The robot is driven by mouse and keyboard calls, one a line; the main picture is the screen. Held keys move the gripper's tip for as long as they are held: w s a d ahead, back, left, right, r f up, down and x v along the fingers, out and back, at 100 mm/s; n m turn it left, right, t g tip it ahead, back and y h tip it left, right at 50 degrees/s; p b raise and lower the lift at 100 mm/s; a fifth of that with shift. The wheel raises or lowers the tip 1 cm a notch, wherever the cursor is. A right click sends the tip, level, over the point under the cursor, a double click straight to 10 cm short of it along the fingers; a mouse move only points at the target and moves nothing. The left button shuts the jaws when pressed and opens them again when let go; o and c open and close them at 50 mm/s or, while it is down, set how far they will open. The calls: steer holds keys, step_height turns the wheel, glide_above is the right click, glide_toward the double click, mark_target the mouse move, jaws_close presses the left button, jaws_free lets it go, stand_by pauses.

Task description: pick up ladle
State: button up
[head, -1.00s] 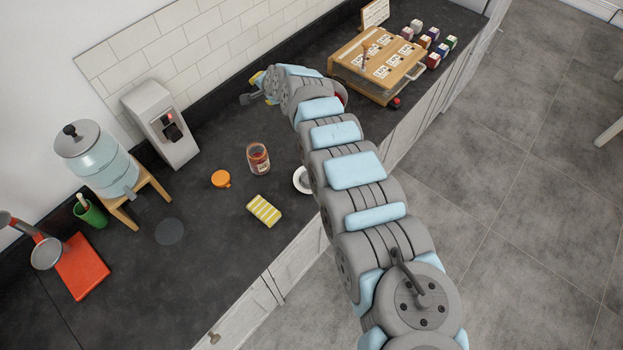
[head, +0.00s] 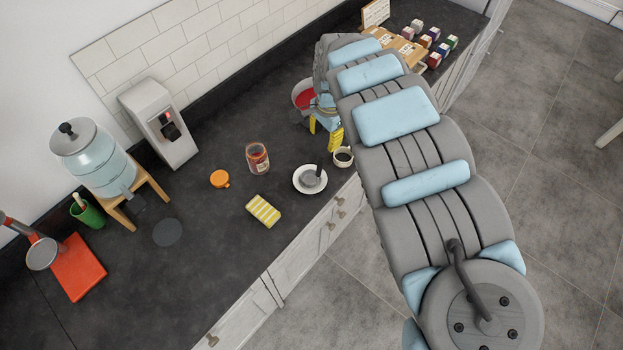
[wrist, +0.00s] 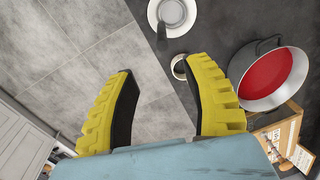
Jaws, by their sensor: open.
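The ladle (head: 314,174) has a dark handle and a grey bowl and rests on a white plate (head: 298,187) near the counter's front edge. In the wrist view, the ladle's handle (wrist: 162,38) points from the plate (wrist: 187,22) toward my gripper (wrist: 163,67). My gripper also shows in the head view (head: 325,131), beyond the plate and above the counter. Its yellow fingers are spread wide and empty, apart from the ladle. In the head view my arm hides part of the gripper.
A pot with red contents (wrist: 268,78) stands beside my gripper. A small cup with dark contents (head: 343,157) stands between gripper and plate. A jar (head: 258,158), an orange lid (head: 220,179) and a yellow striped sponge (head: 263,210) lie left of the plate.

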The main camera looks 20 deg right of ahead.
mark_target(320, 166)
step_height(320, 166, down, 4)
steer(key=shift+w+a+r+b, duration=0.1)
steer(key=shift+b, duration=0.75)
steer(key=shift+w+a+f+p, duration=0.1)
steer(key=shift+w+f+p, duration=0.15)
steer(key=shift+f, duration=1.45)
steer(key=shift+w+a+f+p, duration=0.15)
steer(key=shift+f+p, duration=0.2)
steer(key=shift+f, duration=1.4)
steer(key=shift+w+d+f+p, duration=0.1)
steer(key=shift+w+f+p, duration=0.15)
steer(key=shift+f, duration=2.2)
jaws_close()
